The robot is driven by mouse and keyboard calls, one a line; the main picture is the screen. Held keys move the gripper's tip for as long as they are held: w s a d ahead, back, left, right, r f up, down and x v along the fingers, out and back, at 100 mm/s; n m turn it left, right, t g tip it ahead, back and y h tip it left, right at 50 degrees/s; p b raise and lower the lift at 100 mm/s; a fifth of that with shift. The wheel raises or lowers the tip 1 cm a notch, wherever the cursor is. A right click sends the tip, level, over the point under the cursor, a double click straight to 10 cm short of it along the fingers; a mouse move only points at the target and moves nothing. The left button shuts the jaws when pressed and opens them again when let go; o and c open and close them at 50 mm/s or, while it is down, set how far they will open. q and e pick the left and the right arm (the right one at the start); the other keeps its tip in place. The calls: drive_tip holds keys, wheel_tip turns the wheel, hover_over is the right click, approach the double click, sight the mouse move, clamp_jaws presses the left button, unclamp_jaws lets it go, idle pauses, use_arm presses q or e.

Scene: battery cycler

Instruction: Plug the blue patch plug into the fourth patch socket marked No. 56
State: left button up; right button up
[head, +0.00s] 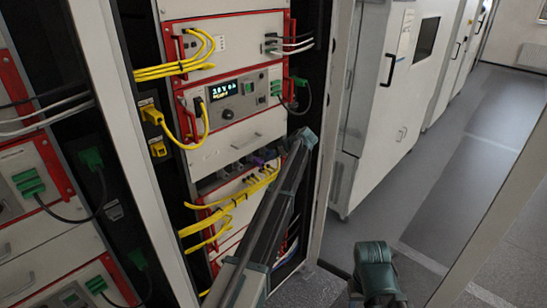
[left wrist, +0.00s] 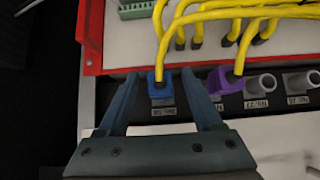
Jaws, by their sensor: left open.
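The blue patch plug (left wrist: 157,84) sits at the row of patch sockets in the left wrist view, with a yellow cable running from it. My left gripper (left wrist: 160,76) is open, one finger on each side of the plug with gaps between. A purple plug (left wrist: 226,82) is beside it on the right, then two empty grey sockets (left wrist: 261,83) and (left wrist: 299,81). The labels appear upside down and are too small to read surely.
Yellow cables (head: 228,210) hang in bundles across the rack. Above the socket row stands a cycler unit with a lit display (head: 224,88). The rack's frame post (head: 322,150) rises close to the arm's right. The aisle floor (head: 425,190) is clear.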

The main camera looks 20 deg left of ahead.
use_arm(q)
drive_tip(key=p+v, duration=0.9)
drive_tip(key=v, duration=0.5)
drive_tip(key=shift+a, duration=0.1)
drive_tip(key=s+d+f+m+g+h+b, duration=0.1)
drive_tip(key=s+d+f+m, duration=0.4)
drive_tip(key=s, duration=1)
drive_tip(key=s+d+f+m+g+h+b, duration=0.1)
drive_tip(key=s+d+f+m+h+b, duration=0.3)
drive_tip(key=s+d, duration=0.6)
drive_tip(key=s+d+f+m+g+h+b, duration=0.1)
drive_tip(key=s+d+f+m+b, duration=0.3)
drive_tip(key=s, duration=1.6)
drive_tip(key=d+f+m+h, duration=0.1)
drive_tip(key=d+f+m, duration=0.2)
drive_tip(key=m, duration=0.1)
drive_tip(key=shift+s+d+f+g+h, duration=0.15)
drive_tip(key=shift+s+f+g+h, duration=0.15)
drive_tip(key=shift+f+g, duration=0.1)
